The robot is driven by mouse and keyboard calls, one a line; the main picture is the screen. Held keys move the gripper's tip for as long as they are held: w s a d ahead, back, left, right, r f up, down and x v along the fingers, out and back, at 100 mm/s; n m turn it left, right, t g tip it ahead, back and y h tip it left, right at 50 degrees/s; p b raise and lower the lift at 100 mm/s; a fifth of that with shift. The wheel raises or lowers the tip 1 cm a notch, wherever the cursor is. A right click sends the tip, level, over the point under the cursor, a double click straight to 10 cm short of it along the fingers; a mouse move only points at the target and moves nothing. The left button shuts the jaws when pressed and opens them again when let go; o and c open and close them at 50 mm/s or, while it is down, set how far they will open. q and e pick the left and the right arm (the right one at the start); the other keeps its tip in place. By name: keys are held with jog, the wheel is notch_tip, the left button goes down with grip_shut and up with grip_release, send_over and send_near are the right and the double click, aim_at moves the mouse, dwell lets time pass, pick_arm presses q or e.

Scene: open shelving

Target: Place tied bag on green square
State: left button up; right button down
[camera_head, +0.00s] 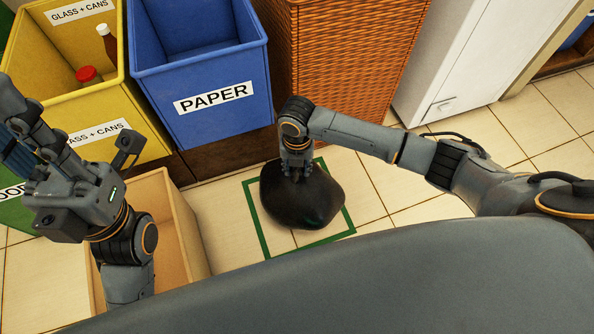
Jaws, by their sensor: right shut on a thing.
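A dark tied bag (302,203) is over the green square (262,237) outlined on the tiled floor. The bag covers much of the square's inside, and parts of the green outline show around it. I cannot tell whether the bag touches the floor. My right gripper (296,172) points down and is shut on the top of the bag. My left gripper (22,150) is at the left edge, away from the bag, above the bins. Its fingers are partly cut off and I cannot tell how they stand.
A yellow glass and cans bin (112,108), with a bottle (108,42) and a red-topped item (87,75) inside, and a blue paper bin (225,125) stand at the back. A tan open box (185,225) is left of the square. A wicker hamper (345,60) stands behind it. Floor tiles to the right are clear.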

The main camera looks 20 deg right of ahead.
jog(key=shift+w+f, duration=0.1)
jog(key=shift+f, duration=0.6)
jog(key=c, duration=0.8)
grip_release()
jog(key=shift+c, duration=0.2)
